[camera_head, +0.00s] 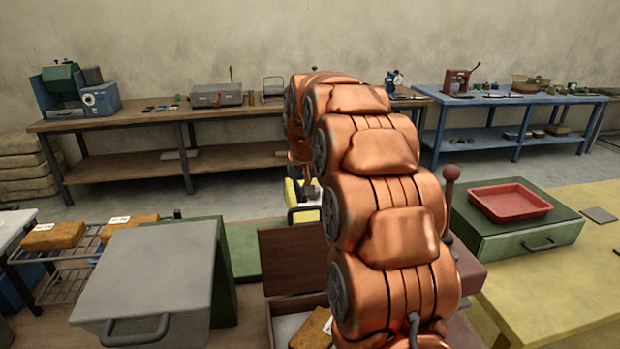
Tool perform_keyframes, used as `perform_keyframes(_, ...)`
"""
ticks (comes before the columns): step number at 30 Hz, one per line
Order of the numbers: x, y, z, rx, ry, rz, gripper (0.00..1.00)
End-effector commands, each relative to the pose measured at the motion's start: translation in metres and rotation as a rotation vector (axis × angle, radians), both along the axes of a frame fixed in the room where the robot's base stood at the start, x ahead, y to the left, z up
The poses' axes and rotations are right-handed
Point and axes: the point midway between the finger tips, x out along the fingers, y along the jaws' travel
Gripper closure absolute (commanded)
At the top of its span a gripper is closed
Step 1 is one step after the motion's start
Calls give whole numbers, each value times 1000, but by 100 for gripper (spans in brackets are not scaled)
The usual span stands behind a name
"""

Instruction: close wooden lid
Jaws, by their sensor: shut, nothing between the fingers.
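A dark brown wooden lid (292,262) stands raised, tilted up at the back of an open wooden box (297,303). The box has a pale inside and holds a tan packet (312,330). My copper arm covers the right side of the lid and box. My gripper (308,190) is small and partly hidden at the far end of the arm, beyond the lid and apart from it in the picture. It is shut and empty. Its exact height over the table is hard to tell.
A grey case (150,275) with a handle stands left of the box. A green case (525,235) bearing a red tray (510,201) is at right on a yellow table (555,285). A yellow object (293,197) is near my gripper. Workbenches line the back wall.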

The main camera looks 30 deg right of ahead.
Motion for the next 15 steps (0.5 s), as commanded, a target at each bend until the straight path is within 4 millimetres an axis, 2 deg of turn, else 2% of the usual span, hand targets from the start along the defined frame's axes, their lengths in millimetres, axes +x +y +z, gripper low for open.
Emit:
perform_keyframes(9,-23,10,4,0,-1,0,100)
perform_keyframes(15,-28,12,4,-1,-3,0,100)
